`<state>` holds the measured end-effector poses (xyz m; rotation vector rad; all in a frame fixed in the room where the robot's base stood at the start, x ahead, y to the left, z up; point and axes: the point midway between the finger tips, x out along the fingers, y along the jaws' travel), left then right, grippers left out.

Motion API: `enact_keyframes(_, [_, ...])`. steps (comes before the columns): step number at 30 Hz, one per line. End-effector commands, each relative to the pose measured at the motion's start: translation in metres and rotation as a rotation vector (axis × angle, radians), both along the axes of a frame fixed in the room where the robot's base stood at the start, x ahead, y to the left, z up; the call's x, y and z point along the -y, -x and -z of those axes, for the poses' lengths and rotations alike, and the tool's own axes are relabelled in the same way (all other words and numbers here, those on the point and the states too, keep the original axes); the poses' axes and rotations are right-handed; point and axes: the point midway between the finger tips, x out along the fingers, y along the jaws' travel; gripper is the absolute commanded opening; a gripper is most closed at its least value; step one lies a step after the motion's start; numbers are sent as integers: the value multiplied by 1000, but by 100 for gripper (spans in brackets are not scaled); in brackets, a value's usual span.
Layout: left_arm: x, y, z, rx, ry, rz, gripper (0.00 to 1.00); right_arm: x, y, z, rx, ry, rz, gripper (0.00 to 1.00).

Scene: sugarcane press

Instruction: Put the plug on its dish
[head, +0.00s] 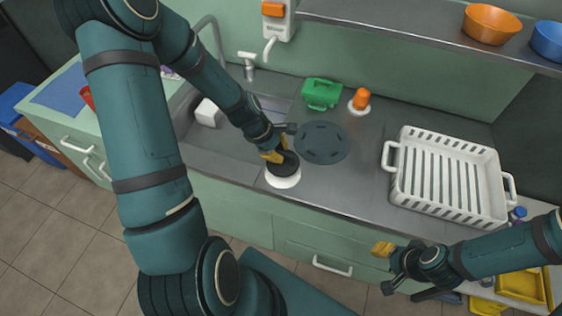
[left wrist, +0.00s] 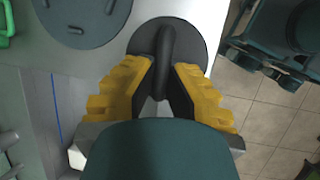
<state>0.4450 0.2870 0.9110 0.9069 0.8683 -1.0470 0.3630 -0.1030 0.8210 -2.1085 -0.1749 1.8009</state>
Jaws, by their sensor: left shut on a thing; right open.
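The plug is a black disc with a raised bar handle, seen in the left wrist view (left wrist: 188,32) and the head view (head: 287,166). My left gripper (head: 272,155) is shut on its handle, with yellow fingers on either side in the left wrist view (left wrist: 165,75). The white round dish (head: 283,181) is at the counter's front edge, directly below the plug in the head view. The plug covers most of it; I cannot tell whether they touch. My right gripper (head: 384,250) is open and empty, in front of the counter.
A dark round mat (head: 321,142) lies just behind the dish. A green box (head: 321,93) and an orange item (head: 361,98) on a white base stand at the back. A white slatted rack (head: 447,180) fills the right. The sink (head: 222,140) is left.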

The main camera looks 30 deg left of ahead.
Motion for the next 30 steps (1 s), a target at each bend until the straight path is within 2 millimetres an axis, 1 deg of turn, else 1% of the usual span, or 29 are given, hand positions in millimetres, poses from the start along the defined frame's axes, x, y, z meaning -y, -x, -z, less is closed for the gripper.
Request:
enact_keyframes(1, [0, 0, 8, -2, 2, 0, 0, 0, 0, 2, -1, 0, -1, 47])
enact_keyframes(8, [0, 0, 23, 0, 0, 5, 0, 0, 1, 4, -3, -1, -3, 47])
enact_keyframes(12, [0, 0, 44, -1, 2, 4, 0, -1, 2, 8, -5, -1, -5, 47])
enact_keyframes(14, [0, 0, 50, 1, 0, 4, 0, -1, 3, 9, -6, -2, -6, 47])
enact_keyframes(22, [0, -1, 51, 2, -2, 5, 0, -1, 3, 8, -7, -1, -7, 47])
enact_keyframes(26, [0, -1, 55, 2, -2, 5, 0, -1, 4, 12, -9, -3, -8, 47])
enact_keyframes(27, [0, 0, 54, 2, -2, 5, 26, -1, 4, 11, -9, -3, -8, 47])
enact_keyframes(28, [0, 0, 53, 2, -2, 5, 34, -1, 4, 11, -9, -3, -8, 47])
enact_keyframes(30, [0, 0, 53, 2, -2, 5, 34, -1, 4, 11, -9, -3, -8, 47])
